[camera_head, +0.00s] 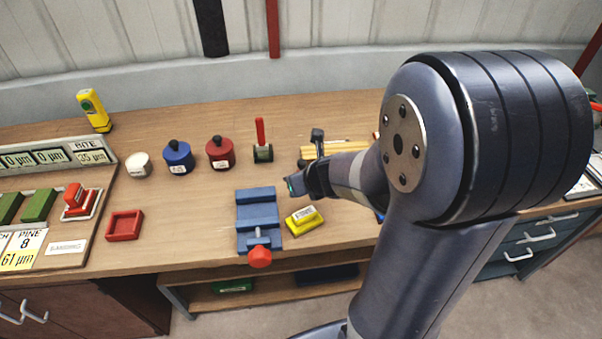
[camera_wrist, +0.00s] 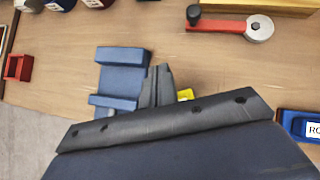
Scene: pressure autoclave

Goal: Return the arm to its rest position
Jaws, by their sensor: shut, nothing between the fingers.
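My arm rises in the right half of the head view and bends down toward the workbench (camera_head: 185,225). My gripper (camera_head: 293,186) is above the bench, close to the blue vise (camera_head: 257,212) and the yellow labelled block (camera_head: 304,220). In the wrist view the two fingers (camera_wrist: 158,84) are together with nothing between them. There the vise (camera_wrist: 122,75) lies to their left, and the yellow block (camera_wrist: 185,94) is mostly hidden behind the gripper body.
A red crank (camera_wrist: 225,27) lies beyond the fingers. A blue labelled item (camera_wrist: 300,124) is at right. Red-handled tool (camera_head: 263,148), red pot (camera_head: 220,152), blue pot (camera_head: 178,157), white pot (camera_head: 139,165) and red tray (camera_head: 124,225) stand left. A wall (camera_head: 330,75) closes the back.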

